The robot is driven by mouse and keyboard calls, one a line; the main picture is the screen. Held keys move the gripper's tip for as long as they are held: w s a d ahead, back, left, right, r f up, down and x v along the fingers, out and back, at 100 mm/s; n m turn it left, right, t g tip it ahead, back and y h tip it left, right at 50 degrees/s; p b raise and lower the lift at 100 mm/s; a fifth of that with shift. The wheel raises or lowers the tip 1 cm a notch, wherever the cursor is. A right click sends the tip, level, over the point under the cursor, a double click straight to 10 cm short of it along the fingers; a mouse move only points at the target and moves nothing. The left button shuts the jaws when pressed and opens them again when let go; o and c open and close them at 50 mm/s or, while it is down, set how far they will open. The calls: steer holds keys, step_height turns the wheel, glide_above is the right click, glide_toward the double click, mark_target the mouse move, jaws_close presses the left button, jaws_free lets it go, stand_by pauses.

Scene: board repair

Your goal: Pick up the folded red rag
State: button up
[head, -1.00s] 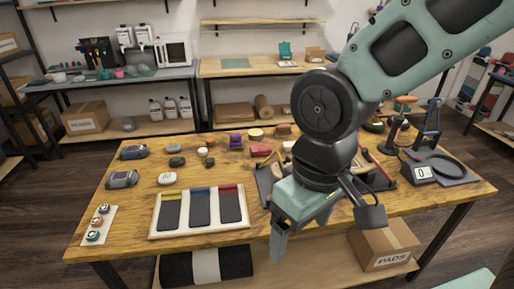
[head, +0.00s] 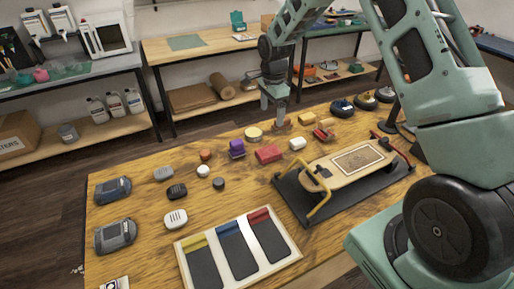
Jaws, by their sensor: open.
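A red block-shaped thing (head: 268,154), which looks like the folded red rag, lies on the wooden table near its middle. My gripper (head: 273,110) is above the far part of the table, behind the red thing in the picture and apart from it. It points down, open and with nothing seen between its fingers. A small orange-brown item (head: 281,128) is just below the fingers; I cannot tell the height gap.
A purple item (head: 236,148), a yellow round tin (head: 253,133) and a white block (head: 297,143) lie close around the red thing. A skateboard deck (head: 355,162) on a black mat is to the right. A tray (head: 181,251) with three coloured-topped pads is in front.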

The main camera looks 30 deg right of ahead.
steer(key=p, duration=0.3)
glide_above(269, 152)
steer(key=f, duration=1.2)
steer(key=shift+w+d, duration=0.15)
steer(key=shift+d, duration=0.15)
steer(key=shift+a+f+p, duration=0.15)
steer(key=shift+f+p, duration=0.45)
steer(key=shift+f, duration=0.7)
steer(key=shift+a+f+p, duration=0.15)
steer(key=shift+f+p, duration=0.4)
steer(key=shift+f, duration=0.75)
steer(key=c, duration=1.1)
